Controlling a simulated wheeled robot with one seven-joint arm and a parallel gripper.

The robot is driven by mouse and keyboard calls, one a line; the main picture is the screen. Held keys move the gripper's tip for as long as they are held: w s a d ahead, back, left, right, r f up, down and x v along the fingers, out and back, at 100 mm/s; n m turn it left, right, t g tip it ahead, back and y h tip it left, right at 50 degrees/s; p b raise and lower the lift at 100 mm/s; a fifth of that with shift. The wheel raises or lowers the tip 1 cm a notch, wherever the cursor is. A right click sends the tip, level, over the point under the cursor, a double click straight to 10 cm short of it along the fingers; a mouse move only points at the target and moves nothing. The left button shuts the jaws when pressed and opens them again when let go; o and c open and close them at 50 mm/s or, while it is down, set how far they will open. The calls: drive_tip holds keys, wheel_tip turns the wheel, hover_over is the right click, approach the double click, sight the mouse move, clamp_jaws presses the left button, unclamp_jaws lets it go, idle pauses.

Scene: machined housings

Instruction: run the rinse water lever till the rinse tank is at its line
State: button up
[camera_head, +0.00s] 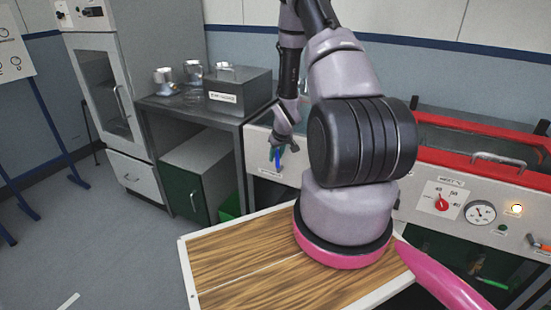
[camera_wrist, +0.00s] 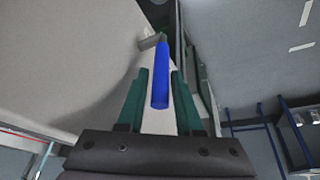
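A blue lever handle (camera_head: 278,158) sticks out from the white front panel (camera_head: 258,150) to the left of my arm. In the wrist view the blue lever (camera_wrist: 161,75) runs from a grey metal stub down between my two green fingers. My gripper (camera_wrist: 161,88) is open around the lever, with a gap showing on both sides. In the head view my gripper (camera_head: 281,150) is at the panel and partly covers the lever. My arm hides much of the area behind it. I see no water surface or fill line in either view.
A red-rimmed tank (camera_head: 475,155) stands at the right, its front carrying a red dial (camera_head: 441,204), a gauge (camera_head: 480,212) and a lit lamp (camera_head: 516,209). A steel bench (camera_head: 190,108) left of the panel holds metal parts and a grey box (camera_head: 240,90). The floor at left is clear.

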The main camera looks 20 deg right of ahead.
drive_tip(key=shift+x, duration=0.8)
clamp_jaws()
idle(0.9)
